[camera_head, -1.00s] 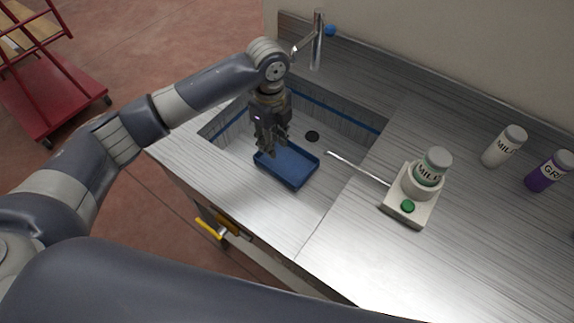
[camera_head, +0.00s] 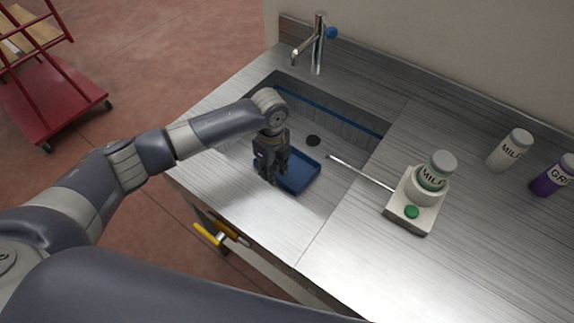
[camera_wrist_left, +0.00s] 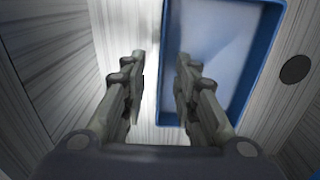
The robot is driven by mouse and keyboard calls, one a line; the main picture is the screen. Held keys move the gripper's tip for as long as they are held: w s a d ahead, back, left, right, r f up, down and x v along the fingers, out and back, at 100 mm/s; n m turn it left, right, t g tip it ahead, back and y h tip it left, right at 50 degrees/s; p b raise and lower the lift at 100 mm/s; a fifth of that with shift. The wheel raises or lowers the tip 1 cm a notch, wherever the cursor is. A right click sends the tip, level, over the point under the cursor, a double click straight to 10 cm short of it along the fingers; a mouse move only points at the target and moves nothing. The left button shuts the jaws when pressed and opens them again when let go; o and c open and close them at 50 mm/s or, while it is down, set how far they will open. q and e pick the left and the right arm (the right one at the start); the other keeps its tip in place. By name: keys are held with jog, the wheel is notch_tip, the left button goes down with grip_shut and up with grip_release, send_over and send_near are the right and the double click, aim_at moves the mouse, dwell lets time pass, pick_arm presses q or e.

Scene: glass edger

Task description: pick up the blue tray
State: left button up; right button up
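The blue tray (camera_head: 304,174) is a shallow, empty rectangular tray lying in the metal sink. In the head view, my left gripper (camera_head: 271,178) points down at the tray's left end and hides part of it. In the left wrist view, the two fingers of my left gripper (camera_wrist_left: 160,64) are apart with nothing clamped between them. The tray (camera_wrist_left: 262,72) shows there on the right, and its near-side blue wall lies in the gap between the fingers. Whether the fingers reach below the rim is unclear. My right gripper is not in view.
The sink's drain (camera_head: 314,140) is behind the tray, and a faucet (camera_head: 318,45) stands at the back edge. A grinder-like device (camera_head: 411,211) with a labelled bottle (camera_head: 437,171) and a thin rod stands to the right.

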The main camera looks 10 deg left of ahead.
pick_arm(q)
notch_tip(320, 180, down, 2)
jog(key=shift+f, duration=0.1)
jog(key=shift+c, duration=0.4)
grip_shut()
jog(key=shift+w+r, duration=0.1)
jog(key=shift+r, duration=0.1)
